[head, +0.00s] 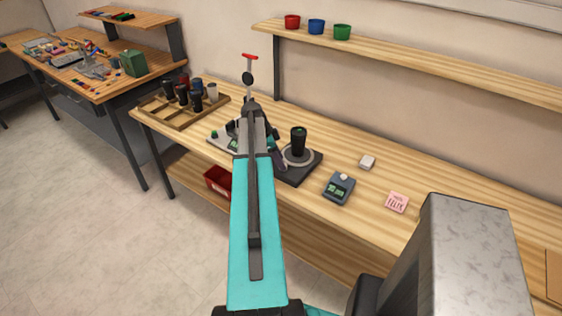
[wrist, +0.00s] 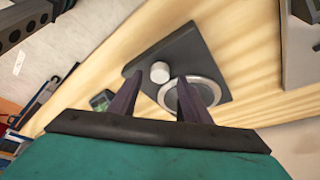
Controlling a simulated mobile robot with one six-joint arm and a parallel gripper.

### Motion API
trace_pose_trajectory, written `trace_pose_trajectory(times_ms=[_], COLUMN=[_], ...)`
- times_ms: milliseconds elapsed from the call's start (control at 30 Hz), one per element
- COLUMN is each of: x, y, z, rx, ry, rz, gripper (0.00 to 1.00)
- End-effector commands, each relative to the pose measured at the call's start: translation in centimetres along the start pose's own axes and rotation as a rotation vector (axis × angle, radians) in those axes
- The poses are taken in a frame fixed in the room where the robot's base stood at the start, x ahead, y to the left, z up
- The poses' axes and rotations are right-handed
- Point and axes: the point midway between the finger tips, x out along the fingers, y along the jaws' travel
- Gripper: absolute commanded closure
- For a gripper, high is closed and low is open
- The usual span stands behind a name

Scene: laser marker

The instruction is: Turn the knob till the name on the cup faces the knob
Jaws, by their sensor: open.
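A dark cup (head: 298,140) stands upright on the round plate of a dark turntable base (head: 316,164). No name on the cup can be read in the head view. The white knob (wrist: 160,72) shows on the base in the wrist view, beside the pale ring of the round plate (wrist: 172,101). My gripper (wrist: 159,79) is open, with its two dark fingers apart and the knob showing between their tips. I cannot tell how far the tips are above the knob. The right finger covers part of the plate. In the head view my arm hides the knob.
A pink card reading FELIX (head: 397,202), a small device with a display (head: 339,188) and a white block (head: 367,161) lie right of the turntable. A wooden rack (head: 160,113) with several cups stands at the left. A shelf (head: 420,62) runs above the bench.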

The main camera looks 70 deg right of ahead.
Motion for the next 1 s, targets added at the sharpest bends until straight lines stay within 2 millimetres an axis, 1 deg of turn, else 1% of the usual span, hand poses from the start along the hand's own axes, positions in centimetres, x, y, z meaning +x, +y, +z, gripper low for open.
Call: trace_pose_trajectory(times_ms=[100,233,600,633,667,700,867,1000], x=[0.9,1.6,1.9,1.9,1.9,1.9,1.9,1.9], y=[0.0,0.0,0.0,0.0,0.0,0.0,0.0,0.0], z=[-0.1,-0.1,0.0,0.0,0.0,0.0,0.0,0.0], rx=[0.0,0.001,0.001,0.001,0.001,0.001,0.001,-0.001], ry=[0.0,0.0,0.0,0.0,0.0,0.0,0.0,0.0], rz=[0.001,0.001,0.0,0.0,0.0,0.0,0.0,-0.001], gripper=[0.56,0.56,0.56,0.57,0.63,0.69,0.96,0.96])
